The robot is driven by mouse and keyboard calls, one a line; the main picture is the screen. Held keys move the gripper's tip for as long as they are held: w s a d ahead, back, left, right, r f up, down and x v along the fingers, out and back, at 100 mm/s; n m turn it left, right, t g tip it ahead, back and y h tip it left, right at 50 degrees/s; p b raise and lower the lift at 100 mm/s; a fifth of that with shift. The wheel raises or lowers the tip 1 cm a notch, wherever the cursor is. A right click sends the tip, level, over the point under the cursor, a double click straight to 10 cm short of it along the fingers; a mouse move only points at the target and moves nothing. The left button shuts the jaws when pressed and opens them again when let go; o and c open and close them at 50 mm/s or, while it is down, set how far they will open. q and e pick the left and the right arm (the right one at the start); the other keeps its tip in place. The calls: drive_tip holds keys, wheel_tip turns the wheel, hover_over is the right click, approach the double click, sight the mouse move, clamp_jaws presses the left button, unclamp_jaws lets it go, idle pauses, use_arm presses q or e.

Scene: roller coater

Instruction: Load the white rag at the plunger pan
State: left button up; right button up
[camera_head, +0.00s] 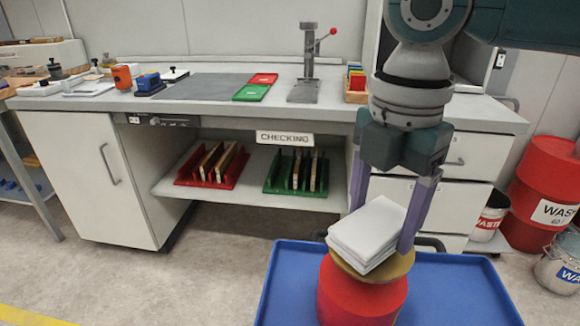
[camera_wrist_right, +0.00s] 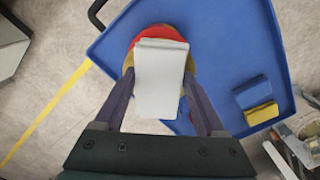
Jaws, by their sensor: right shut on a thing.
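The white rag (camera_head: 372,232) is a folded, layered pad. My right gripper (camera_head: 382,225) points down and is shut on it, one finger at each side. The rag is at the gold plunger pan (camera_head: 390,271) on top of a red can (camera_head: 360,298); whether it rests on the pan or hangs just above cannot be told. In the right wrist view the rag (camera_wrist_right: 160,75) lies between the fingers and hides most of the red and gold top. My left gripper is not in view.
The red can stands on a blue tray-like top (camera_head: 455,290). There a blue and yellow block (camera_wrist_right: 252,93) sits at one side. Behind is a workbench (camera_head: 225,107) with a "CHECKING" shelf holding red and green racks.

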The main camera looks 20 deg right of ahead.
sight(382, 218)
drive_tip(key=shift+f, duration=0.35)
drive_tip(key=shift+f+b, duration=0.3)
drive_tip(key=shift+f, duration=0.25)
idle(0.6)
idle(0.7)
drive_tip(key=shift+r, duration=0.1)
wheel_tip(382, 218, up, 7)
drive_tip(key=p, duration=0.9)
idle(0.5)
